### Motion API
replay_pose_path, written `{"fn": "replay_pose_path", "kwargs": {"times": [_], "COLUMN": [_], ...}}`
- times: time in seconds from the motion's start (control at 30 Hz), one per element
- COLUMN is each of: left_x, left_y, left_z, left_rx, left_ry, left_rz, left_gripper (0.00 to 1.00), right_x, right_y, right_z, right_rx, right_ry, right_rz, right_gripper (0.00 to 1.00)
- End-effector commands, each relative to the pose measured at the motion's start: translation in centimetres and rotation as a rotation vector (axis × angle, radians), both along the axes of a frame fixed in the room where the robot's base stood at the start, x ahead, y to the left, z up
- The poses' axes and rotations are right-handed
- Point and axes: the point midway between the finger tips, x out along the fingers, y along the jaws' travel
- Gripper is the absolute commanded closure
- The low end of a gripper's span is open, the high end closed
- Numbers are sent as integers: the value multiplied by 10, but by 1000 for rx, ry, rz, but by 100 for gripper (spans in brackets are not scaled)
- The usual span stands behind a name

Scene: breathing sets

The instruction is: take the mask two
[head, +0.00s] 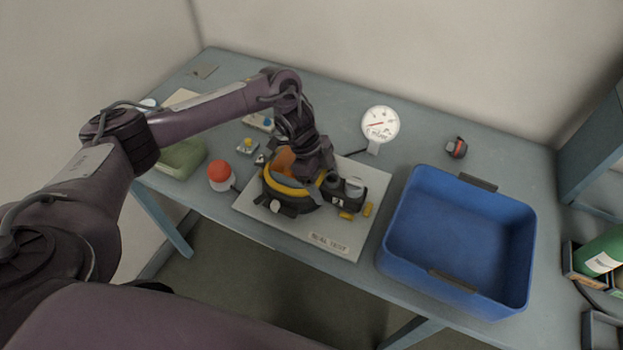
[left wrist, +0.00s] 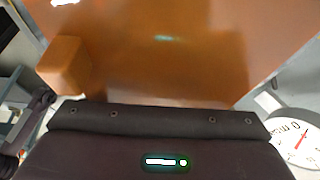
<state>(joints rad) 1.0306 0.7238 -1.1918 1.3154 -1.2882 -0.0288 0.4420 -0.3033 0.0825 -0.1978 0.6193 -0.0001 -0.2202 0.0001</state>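A breathing mask (head: 289,192) with a yellow rim, an orange part and black fittings lies on the pale board (head: 344,240) lettered "SEAL TEST". In the left wrist view the orange surface (left wrist: 170,50) fills most of the picture, very close to the gripper's body. The fingertips are hidden, so I cannot tell whether they are closed on it. My right gripper is not in view.
An empty blue crate (head: 456,242) stands right of the board. A round gauge (head: 380,124) stands behind it and also shows in the left wrist view (left wrist: 298,137). A red-topped jar (head: 221,177) stands left. A small dark-red item (head: 457,148) lies behind the crate.

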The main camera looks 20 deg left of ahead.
Motion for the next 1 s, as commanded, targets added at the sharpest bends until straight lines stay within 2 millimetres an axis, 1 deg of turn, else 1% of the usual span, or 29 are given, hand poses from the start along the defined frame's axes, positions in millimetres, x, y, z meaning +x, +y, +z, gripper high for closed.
{"fn": "replay_pose_path", "kwargs": {"times": [0.03, 0.3, 0.37, 0.4, 0.63, 0.77, 0.87, 0.97, 1.0], "left_x": [0, 0, 0, 1, 1, 1, 2, 2, 2], "left_y": [1, 2, 2, 2, 3, 3, 3, 2, 2], "left_z": [-1, -1, -1, 0, 0, 5, 14, 28, 36], "left_rx": [2, 5, 5, 4, 6, 6, 5, 3, 2], "left_ry": [0, 2, 2, -1, 0, -2, -4, -5, -7], "left_rz": [1, 2, 2, 3, 4, 5, 4, 3, 1], "left_gripper": [41, 76, 84, 86, 86, 86, 86, 86, 86], "right_x": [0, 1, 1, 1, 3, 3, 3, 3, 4], "right_y": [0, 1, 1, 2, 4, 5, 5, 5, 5], "right_z": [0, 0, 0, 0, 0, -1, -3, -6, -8], "right_rx": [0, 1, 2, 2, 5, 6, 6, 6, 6], "right_ry": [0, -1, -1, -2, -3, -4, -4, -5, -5], "right_rz": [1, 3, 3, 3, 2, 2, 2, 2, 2], "right_gripper": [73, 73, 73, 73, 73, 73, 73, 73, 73]}}
